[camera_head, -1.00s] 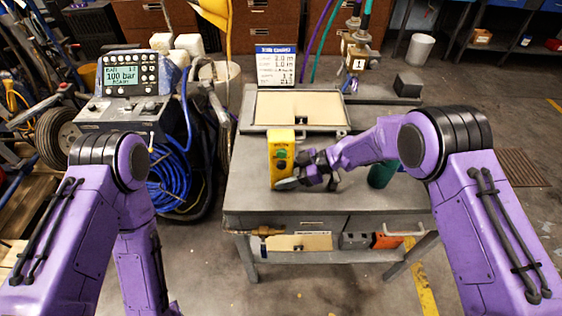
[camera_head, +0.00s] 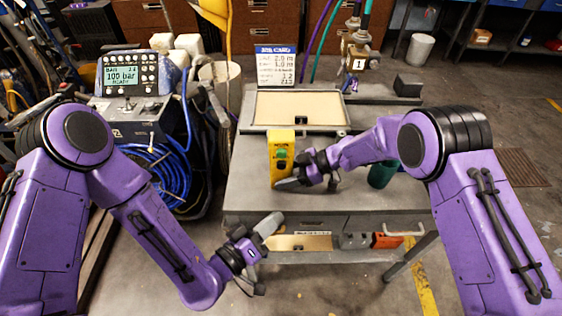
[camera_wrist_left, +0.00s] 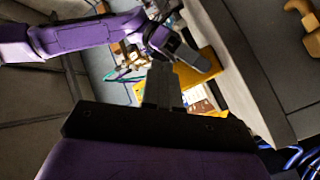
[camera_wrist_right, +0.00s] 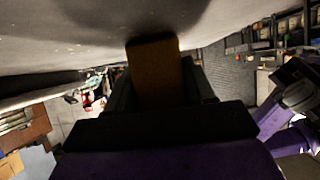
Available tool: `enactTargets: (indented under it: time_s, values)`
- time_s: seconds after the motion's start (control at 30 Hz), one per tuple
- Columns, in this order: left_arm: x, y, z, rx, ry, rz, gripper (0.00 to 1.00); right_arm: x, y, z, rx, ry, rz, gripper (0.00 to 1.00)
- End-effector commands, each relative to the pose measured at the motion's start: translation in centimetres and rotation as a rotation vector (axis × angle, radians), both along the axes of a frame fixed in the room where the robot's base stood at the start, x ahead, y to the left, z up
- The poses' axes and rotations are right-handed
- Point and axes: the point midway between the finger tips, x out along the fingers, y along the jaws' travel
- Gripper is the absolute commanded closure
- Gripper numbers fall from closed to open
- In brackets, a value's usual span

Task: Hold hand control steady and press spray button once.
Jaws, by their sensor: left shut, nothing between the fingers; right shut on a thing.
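The yellow hand control (camera_head: 281,172) stands upright on the grey workbench in the head view, with a green button (camera_head: 281,153) on its face near the top. My right gripper (camera_head: 290,182) is shut on the lower part of the hand control; its yellow body also shows between the fingers in the right wrist view (camera_wrist_right: 155,75). My left gripper (camera_head: 270,226) is shut and empty, below and in front of the hand control near the bench's front edge. In the left wrist view its closed fingers (camera_wrist_left: 160,85) point toward the yellow hand control (camera_wrist_left: 205,75).
The workbench (camera_head: 340,200) holds a framed panel (camera_head: 300,108), a sign (camera_head: 276,66) and a dark green cylinder (camera_head: 382,174). A machine with a display reading 100 bar (camera_head: 122,76) and a blue hose (camera_head: 160,172) stand at left.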

Motion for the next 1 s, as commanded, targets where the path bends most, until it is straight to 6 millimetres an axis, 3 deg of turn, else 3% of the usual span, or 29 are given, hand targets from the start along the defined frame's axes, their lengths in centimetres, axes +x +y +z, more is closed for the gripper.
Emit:
enactTargets:
  time_s: [0.1, 0.2, 0.37, 0.7, 1.0]
  values:
    - [0.2, -1.0, 2.4, -0.069, -0.067, -0.031, 1.00, 0.0, 0.0, 0.0, 0.000, 0.000, 0.000, 0.83]
    - [0.3, -1.4, 3.1, -0.090, -0.090, -0.043, 1.00, 0.0, 0.0, 0.0, 0.000, 0.000, 0.000, 0.83]
    - [2.1, -1.4, 3.2, -0.089, -0.093, -0.044, 1.00, 0.0, 0.0, 0.0, 0.000, 0.000, 0.000, 0.83]
    - [7.5, -1.3, 3.1, -0.088, -0.090, -0.044, 1.00, 0.0, 0.0, 0.0, 0.000, 0.000, 0.000, 0.83]
    - [8.9, -1.3, 3.0, -0.089, -0.086, -0.044, 1.00, 0.0, 0.0, 0.0, 0.000, 0.000, 0.000, 0.83]
